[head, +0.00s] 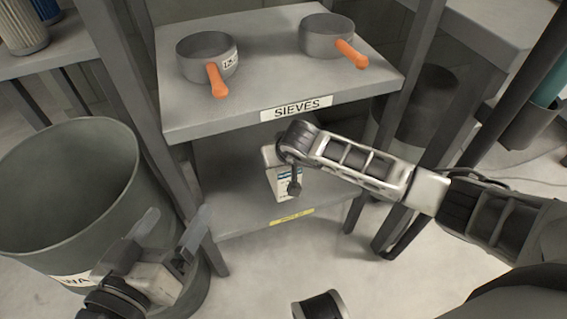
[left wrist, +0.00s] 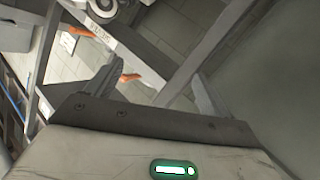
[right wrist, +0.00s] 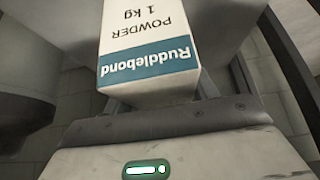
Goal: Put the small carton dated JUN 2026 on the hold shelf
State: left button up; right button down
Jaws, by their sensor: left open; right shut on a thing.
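A small white carton (head: 283,183) with a teal band shows in the head view, partly hidden by my right wrist. In the right wrist view the carton (right wrist: 150,45) reads "Ruddlebond POWDER 1 kg" upside down; no date shows. My right gripper (right wrist: 158,98) is shut on it. In the head view the carton overlaps the lower shelf (head: 235,205), which has a yellow label (head: 292,217) too small to read. I cannot tell whether the carton touches that shelf. My left gripper (head: 172,232) is open and empty beside the rack's front left post.
The upper shelf (head: 225,115), labelled SIEVES, holds two grey pans (head: 205,52) (head: 325,36) with orange handles. A large grey bin (head: 65,190) stands at the left, near my left gripper. Rack posts flank the lower shelf. The lower shelf looks otherwise clear where it shows.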

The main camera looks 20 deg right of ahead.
jog(key=f, duration=0.1)
jog(key=w+f+b, duration=0.1)
jog(key=f, duration=0.1)
jog(key=shift+f, duration=0.2)
jog(key=shift+w+f+b, duration=0.1)
jog(key=shift+f+b, duration=0.15)
jog(key=shift+b, duration=0.05)
jog(key=shift+r, duration=0.1)
pick_arm(q)
jog(key=shift+w+d+r+n+h, duration=0.1)
jog(key=shift+d+r+n+h, duration=0.1)
jog(key=shift+r+n+h, duration=0.15)
pick_arm(e)
jog(key=c, duration=0.8)
grip_release()
jog(key=shift+f, duration=0.35)
jog(key=o, duration=0.4)
jog(key=shift+c, duration=0.2)
pick_arm(q)
jog(key=shift+r, duration=0.1)
